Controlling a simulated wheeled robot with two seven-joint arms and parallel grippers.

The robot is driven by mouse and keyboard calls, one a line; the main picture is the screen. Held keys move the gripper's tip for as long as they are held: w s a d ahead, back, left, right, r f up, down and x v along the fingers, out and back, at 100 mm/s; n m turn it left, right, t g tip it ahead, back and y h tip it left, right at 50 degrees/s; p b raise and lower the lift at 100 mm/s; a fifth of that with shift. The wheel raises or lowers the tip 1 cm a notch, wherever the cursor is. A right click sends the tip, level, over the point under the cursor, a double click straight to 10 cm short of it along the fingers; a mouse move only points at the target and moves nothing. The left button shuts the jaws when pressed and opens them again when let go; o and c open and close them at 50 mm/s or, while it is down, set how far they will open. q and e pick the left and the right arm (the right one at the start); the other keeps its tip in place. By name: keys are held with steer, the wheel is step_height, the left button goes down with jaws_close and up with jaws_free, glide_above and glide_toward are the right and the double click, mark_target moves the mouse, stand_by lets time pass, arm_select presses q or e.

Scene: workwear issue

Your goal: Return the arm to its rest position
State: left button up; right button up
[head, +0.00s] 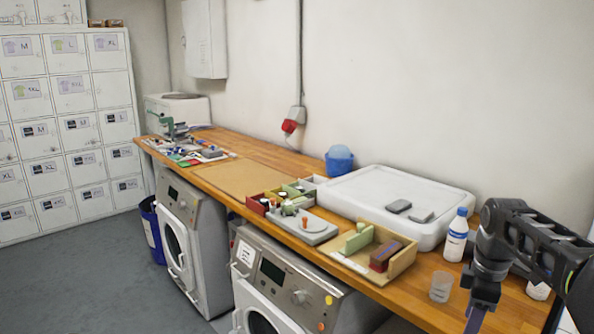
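My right arm comes in from the right edge and bends down at the front right end of the wooden counter (225,180). Its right gripper (477,316) points downward near the bottom edge of the picture, beside a clear cup (440,287). The fingertips are partly cut off, so I cannot tell whether it is open or shut. No held thing shows at it. My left gripper is not in view.
A white bottle with a blue cap (456,236) stands close left of my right arm. A beige tray (401,263), a grey board with knobs (312,233) and a large white tub (345,197) crowd the counter. Washing machines (190,240) stand below; grey floor is free at left.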

steer(key=w+a+f+m+t+y, duration=0.1)
steer(key=w+a+f+m+t, duration=0.4)
steer(key=w+f, duration=0.45)
steer(key=s+a+f+m+y, duration=0.1)
steer(key=s+a+f+m, duration=0.15)
steer(key=a+f, duration=0.45)
steer(key=s+a+f+m+y, duration=0.1)
steer(key=s+a+f+m, duration=0.15)
steer(key=a+f, duration=0.45)
steer(key=s+a+f+m+g, duration=0.1)
steer(key=s+a+f, duration=0.3)
steer(key=s, duration=0.5)
steer(key=s+a+f+m+g+y, duration=0.1)
steer(key=s+a+f+g, duration=0.1)
steer(key=s+a+f, duration=0.2)
steer(key=s+a+f+m+g, duration=0.1)
steer(key=s+a+f, duration=0.3)
steer(key=s+f, duration=0.5)
steer(key=s+g, duration=0.1)
steer(key=s, duration=0.5)
steer(key=shift+s+a+f, duration=0.15)
steer(key=shift+s+a, duration=0.05)
steer(key=shift+s, duration=0.1)
